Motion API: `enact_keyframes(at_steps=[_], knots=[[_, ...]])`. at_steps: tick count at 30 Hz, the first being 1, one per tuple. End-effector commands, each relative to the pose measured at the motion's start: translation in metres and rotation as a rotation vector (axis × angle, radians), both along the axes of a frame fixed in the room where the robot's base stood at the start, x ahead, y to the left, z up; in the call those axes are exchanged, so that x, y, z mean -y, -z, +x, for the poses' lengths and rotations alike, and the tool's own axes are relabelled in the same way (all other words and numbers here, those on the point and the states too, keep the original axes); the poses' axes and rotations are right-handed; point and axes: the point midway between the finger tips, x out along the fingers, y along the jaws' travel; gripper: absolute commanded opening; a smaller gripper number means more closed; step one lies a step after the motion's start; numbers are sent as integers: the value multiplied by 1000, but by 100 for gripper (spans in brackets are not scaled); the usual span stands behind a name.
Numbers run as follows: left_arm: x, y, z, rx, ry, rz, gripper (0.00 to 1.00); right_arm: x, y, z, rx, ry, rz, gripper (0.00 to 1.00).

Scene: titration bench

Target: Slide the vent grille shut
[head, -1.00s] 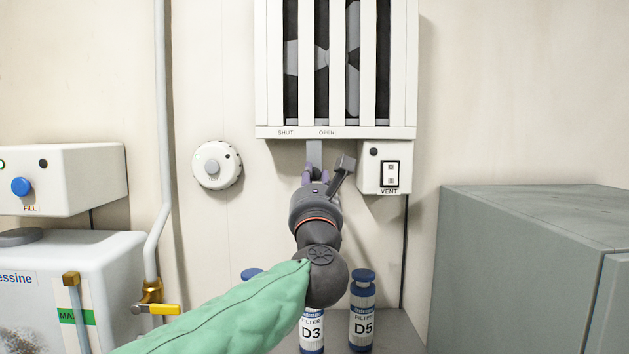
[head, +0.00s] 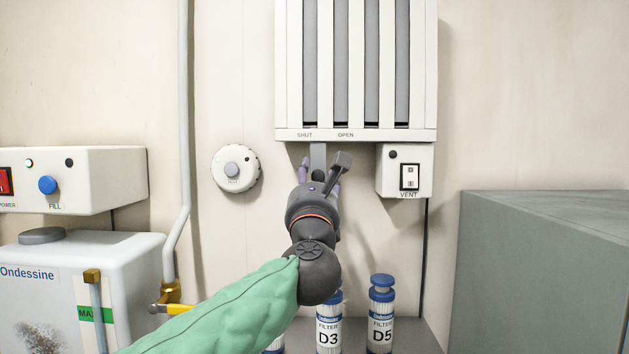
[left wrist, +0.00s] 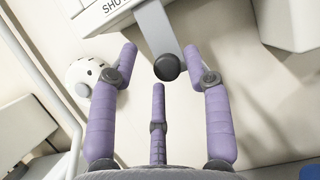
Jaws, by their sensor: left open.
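The white vent grille (head: 356,135) hangs on the wall in the head view. Grey slats fill its gaps and no fan shows behind them. Its grey slide tab (head: 318,157) hangs below the bottom edge, near the SHUT label and left of OPEN. In the left wrist view the tab (left wrist: 153,25) ends in a dark round knob (left wrist: 167,68). My left gripper (head: 320,175) is just below the grille, open, with purple fingers on both sides of the knob. The right finger is close to the knob; contact is unclear. My right gripper is not in view.
A white dial (head: 236,168) is on the wall to the left, and a VENT switch box (head: 405,170) is close on the right. Filter bottles (head: 381,315) stand below. A grey cabinet (head: 545,265) fills the lower right.

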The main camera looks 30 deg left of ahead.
Motion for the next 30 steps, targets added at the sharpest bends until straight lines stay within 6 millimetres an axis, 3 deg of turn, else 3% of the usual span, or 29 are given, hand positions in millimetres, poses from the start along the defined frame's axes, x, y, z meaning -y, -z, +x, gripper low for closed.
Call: enact_keyframes(at_steps=[7, 21, 30], knots=[[10, 7, -14, -1, 3, 0, 49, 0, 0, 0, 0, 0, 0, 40], [50, 39, -83, 3, 3, -1, 49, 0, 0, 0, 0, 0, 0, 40], [57, 46, -95, 2, -1, -1, 49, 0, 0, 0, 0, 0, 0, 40]])
